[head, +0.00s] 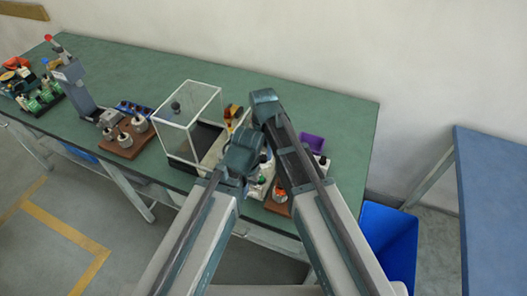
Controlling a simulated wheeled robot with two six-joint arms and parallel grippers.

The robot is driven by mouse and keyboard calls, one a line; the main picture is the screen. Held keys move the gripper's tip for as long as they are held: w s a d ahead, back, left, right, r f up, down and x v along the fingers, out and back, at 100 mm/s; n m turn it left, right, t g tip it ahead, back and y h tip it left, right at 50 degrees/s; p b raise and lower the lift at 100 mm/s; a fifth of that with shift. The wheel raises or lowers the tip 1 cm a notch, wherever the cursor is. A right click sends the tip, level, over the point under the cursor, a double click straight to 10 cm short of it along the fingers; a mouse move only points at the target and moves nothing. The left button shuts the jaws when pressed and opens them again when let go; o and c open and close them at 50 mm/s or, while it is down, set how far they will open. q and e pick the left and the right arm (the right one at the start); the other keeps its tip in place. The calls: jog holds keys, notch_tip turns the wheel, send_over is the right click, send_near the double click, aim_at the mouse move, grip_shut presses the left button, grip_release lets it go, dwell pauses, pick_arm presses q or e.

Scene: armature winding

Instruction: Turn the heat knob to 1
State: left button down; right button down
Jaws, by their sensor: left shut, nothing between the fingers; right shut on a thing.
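I cannot make out the heat knob; my arms cover much of the right half of the green bench (330,105). My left gripper (243,150) is shut and empty, low over the bench just right of the clear box. My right gripper (263,98) is farther back, right of the yellow-orange items (232,114). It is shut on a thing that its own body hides. I cannot tell what that thing is or how any knob is set.
A clear framed box (188,124) stands left of my grippers. A brown block with spools (125,139) and a grey press (75,85) stand farther left. A purple bin (312,142) is right of my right arm. A blue bin (392,240) stands on the floor.

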jog(key=shift+n, duration=1.5)
jog(key=shift+c, duration=2)
grip_release()
jog(key=shift+r, duration=0.1)
notch_tip(320, 180, up, 14)
jog(key=p, duration=1.4)
jog(key=shift+f, duration=0.2)
